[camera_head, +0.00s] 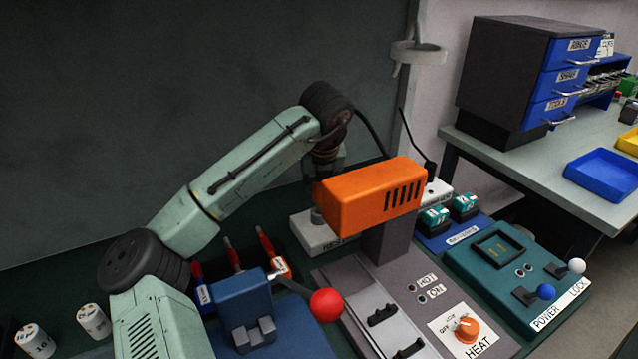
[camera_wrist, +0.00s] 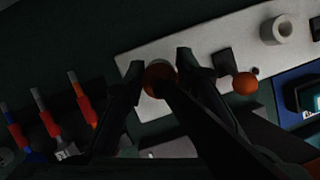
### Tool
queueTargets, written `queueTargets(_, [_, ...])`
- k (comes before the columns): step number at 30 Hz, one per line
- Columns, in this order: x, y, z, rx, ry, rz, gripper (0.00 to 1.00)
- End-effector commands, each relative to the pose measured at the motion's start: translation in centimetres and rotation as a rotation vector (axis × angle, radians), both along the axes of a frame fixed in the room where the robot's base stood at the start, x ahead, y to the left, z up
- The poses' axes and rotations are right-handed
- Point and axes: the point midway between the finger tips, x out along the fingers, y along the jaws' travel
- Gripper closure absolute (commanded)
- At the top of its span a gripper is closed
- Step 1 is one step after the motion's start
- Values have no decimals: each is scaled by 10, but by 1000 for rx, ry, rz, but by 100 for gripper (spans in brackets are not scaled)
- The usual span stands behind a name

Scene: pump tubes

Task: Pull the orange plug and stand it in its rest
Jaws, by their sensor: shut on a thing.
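In the wrist view, my gripper (camera_wrist: 159,70) has a dark finger on each side of the round orange plug (camera_wrist: 157,76) and is shut on it. A thick dark cable-like strip runs from the plug toward the lower right, across the picture. The plug is above a white panel (camera_wrist: 205,40); I cannot tell whether it is seated or lifted. A pale round ring (camera_wrist: 282,28), possibly the rest, stands on the panel at the upper right. In the head view, the fingertips and plug are hidden behind the orange heater housing (camera_head: 372,196).
An orange ball knob (camera_wrist: 245,83) sits right of my fingers. Red-handled tools (camera_wrist: 45,120) stand at the left. Batteries (camera_head: 447,214) are at the right. The tall heater stands in front of my gripper; a red-ball lever (camera_head: 326,305) is nearer.

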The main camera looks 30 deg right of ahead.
Motion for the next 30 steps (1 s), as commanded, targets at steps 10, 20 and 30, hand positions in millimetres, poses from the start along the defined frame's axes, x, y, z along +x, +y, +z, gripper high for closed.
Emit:
queueTargets(10, [0, 0, 0, 0, -1, 0, 100])
queueTargets(20, [0, 0, -3, 0, 0, 0, 100])
queueTargets(30, [0, 0, -12, 0, 0, 0, 100])
